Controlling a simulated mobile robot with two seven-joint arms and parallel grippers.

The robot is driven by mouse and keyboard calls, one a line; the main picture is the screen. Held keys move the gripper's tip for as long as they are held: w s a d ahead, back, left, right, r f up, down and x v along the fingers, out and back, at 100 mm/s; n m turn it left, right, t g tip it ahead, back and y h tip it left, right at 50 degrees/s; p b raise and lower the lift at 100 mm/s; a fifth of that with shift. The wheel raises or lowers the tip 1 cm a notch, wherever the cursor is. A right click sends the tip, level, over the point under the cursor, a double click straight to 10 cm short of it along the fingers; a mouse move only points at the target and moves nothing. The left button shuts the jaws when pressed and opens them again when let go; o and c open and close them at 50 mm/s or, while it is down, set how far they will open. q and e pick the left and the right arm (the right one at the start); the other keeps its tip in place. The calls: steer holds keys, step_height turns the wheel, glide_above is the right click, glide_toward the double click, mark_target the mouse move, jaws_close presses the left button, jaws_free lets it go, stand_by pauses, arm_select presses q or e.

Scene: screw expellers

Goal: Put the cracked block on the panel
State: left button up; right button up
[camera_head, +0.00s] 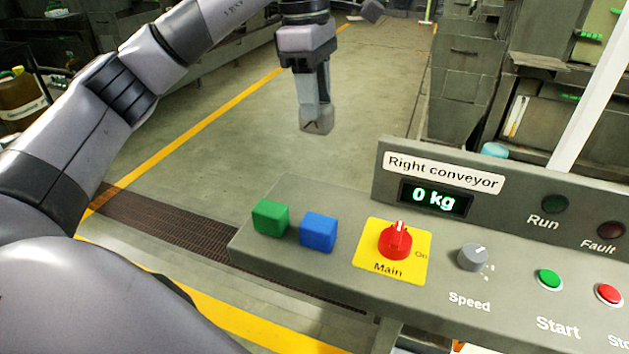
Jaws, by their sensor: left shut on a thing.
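My left gripper (313,92) points down and is shut on a small grey-brown block (317,124). A dark mark like a crack shows on the block's face. The gripper holds it in the air, in the upper middle of the head view, above and beyond the panel's far left edge. The grey panel (345,285) spreads across the lower right. A green block (270,218) and a blue block (318,232) sit side by side on its left end. My right gripper is not in view.
The panel carries a red main switch (395,241) on a yellow plate, a speed knob (473,257), a green start button (549,279) and a red button (608,294). An upright display (435,198) reads 0 kg. Bare panel lies around the two blocks.

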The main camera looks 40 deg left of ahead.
arm_select(q)
step_height(320, 180, down, 14)
steer(key=shift+f+p, duration=0.1)
steer(key=shift+p, duration=0.2)
steer(key=shift+f, duration=0.2)
steer(key=o, duration=1.1)
steer(key=shift+r, duration=0.1)
steer(key=shift+c, duration=0.2)
steer(key=shift+r, duration=0.1)
steer(key=r, duration=0.4)
steer(key=a+r, duration=0.1)
steer(key=r, duration=0.3)
steer(key=r+b, duration=0.1)
steer(key=r, duration=0.3)
steer(key=shift+s+a, duration=0.15)
steer(key=shift+a, duration=0.05)
